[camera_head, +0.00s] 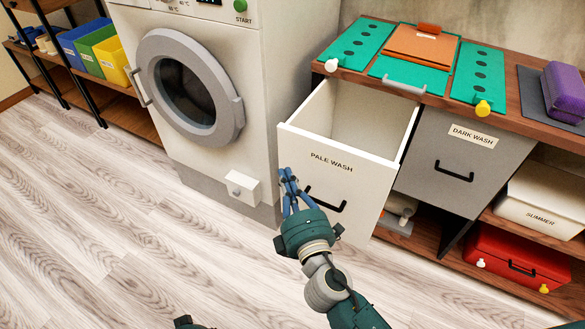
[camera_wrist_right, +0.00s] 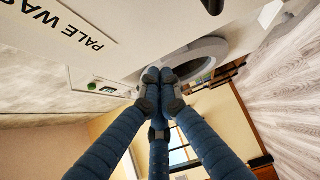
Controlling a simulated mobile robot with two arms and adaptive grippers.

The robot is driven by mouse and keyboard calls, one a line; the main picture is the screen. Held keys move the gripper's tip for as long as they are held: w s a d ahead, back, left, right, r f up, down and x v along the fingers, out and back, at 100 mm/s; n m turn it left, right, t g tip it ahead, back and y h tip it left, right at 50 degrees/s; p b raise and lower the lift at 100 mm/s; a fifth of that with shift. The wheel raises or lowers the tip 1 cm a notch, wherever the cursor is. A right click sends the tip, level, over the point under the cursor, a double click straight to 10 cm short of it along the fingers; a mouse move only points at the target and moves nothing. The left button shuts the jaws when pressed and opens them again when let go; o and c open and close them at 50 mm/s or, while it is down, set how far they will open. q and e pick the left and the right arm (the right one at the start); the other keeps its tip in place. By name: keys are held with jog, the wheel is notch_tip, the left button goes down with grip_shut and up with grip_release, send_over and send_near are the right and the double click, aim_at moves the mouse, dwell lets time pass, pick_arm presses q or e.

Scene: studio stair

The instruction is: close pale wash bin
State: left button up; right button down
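The pale wash bin (camera_head: 361,162) is a white drawer-like bin with an open top, pulled out from the cabinet. It is empty as far as I see, and has a dark bar handle (camera_head: 325,200) under its label. Its labelled front (camera_wrist_right: 70,27) also shows in the right wrist view. My right gripper (camera_head: 289,177) is in front of the bin's left front edge, left of the handle. Its blue fingers (camera_wrist_right: 161,76) are together with nothing between them; I cannot tell whether they touch the bin. Only a dark bit at the bottom edge may be my left gripper (camera_head: 187,322); its fingers are hidden.
The washing machine (camera_head: 195,100) stands left of the bin. The closed grey dark wash bin (camera_head: 455,160) is on the right. The wooden floor (camera_head: 110,220) at the left is clear.

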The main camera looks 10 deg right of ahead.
pick_arm(q)
jog(key=shift+s+f, duration=0.15)
jog(key=shift+f, duration=0.45)
pick_arm(e)
jog(key=shift+w+d, duration=0.8)
jog(key=shift+w, duration=0.25)
